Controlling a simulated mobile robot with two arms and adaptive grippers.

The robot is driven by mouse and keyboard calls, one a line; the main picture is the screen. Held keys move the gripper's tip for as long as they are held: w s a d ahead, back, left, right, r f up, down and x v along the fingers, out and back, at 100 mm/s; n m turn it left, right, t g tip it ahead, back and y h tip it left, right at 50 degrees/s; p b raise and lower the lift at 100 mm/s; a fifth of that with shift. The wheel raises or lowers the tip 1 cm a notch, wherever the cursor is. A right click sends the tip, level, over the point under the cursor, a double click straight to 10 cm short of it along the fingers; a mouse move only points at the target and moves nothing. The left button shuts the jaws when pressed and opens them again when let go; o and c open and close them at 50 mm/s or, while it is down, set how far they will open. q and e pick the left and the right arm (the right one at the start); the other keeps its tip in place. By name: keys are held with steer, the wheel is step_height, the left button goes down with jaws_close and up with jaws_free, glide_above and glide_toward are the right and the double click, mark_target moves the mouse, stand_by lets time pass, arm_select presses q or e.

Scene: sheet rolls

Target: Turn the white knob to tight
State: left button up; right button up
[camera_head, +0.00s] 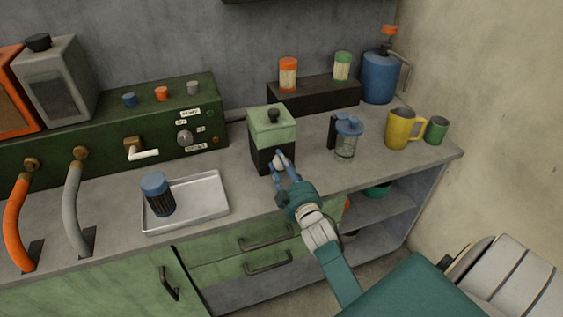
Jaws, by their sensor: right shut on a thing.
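A small box (273,126) with a pale green top, a black lower half and a dark knob on its lid stands on the counter. The white knob (279,160) sits low on the box's dark front face. My right gripper (280,163) reaches in from the lower right, and its blue fingers are shut on the white knob. The fingers cover part of the knob, so its pointer and any tight mark cannot be made out. My left gripper is not in view.
A metal tray (211,201) with a blue-capped dark jar (157,195) lies to the left. A blue-lidded glass jar (346,138), a yellow jug (402,129) and a green cup (436,130) stand to the right. A dark green panel (165,127) with knobs is behind the tray.

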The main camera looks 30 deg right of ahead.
steer(key=shift+f+m+p, duration=0.1)
steer(key=shift+m+p, duration=0.2)
steer(key=shift+m, duration=0.7)
steer(key=o, duration=1.2)
steer(key=v, duration=1.2)
